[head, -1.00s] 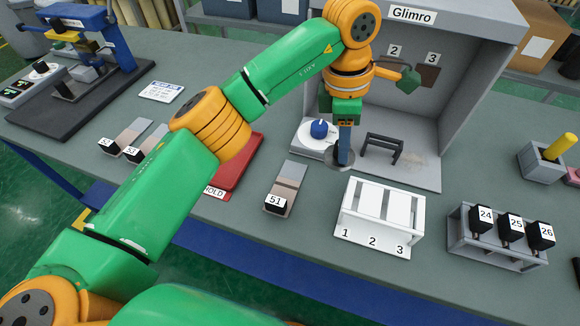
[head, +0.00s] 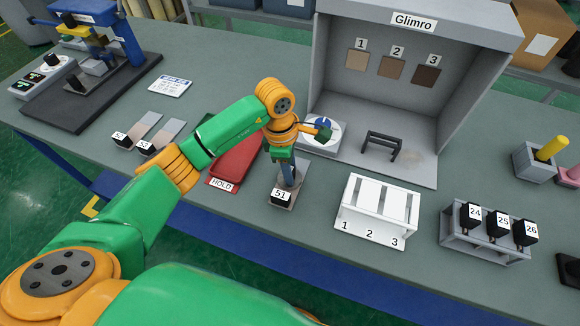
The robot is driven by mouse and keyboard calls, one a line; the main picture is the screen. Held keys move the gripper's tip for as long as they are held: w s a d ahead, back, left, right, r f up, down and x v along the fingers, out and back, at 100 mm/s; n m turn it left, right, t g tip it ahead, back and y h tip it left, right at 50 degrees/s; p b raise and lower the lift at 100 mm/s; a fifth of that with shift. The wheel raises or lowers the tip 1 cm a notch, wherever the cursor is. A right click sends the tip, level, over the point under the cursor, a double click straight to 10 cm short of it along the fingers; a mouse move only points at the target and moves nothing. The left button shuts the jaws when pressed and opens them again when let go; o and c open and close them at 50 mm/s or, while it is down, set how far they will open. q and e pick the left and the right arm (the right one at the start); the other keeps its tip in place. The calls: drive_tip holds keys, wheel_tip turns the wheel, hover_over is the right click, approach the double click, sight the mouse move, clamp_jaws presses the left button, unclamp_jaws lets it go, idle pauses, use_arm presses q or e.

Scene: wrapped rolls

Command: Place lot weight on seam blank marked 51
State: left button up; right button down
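The seam blank marked 51 (head: 279,199) lies near the front edge of the table, its black end with the white label toward me. My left gripper (head: 288,180) points down over the blank's grey strip. A small grey rounded piece, apparently the lot weight (head: 291,183), is between its fingertips, low over or touching the strip; I cannot tell which. The fingers look closed around it, and they and the wrist hide part of the weight and the blank. My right gripper is not in view.
A red HOLD tray (head: 233,158) lies just left of the blank. A white numbered rack (head: 378,212) stands to the right. Behind are a white unit with a round blue top (head: 322,146) and the Glimro booth (head: 476,100). Two more blanks (head: 165,135) lie left.

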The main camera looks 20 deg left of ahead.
use_arm(q)
drive_tip(key=o, duration=0.3)
drive_tip(key=shift+o, duration=0.2)
drive_tip(key=shift+r, duration=0.55)
wheel_tip(320, 180, up, 11)
drive_tip(key=a+b, duration=0.1)
drive_tip(key=b, duration=0.1)
drive_tip(key=shift+s+a, duration=0.15)
drive_tip(key=shift+a, duration=0.05)
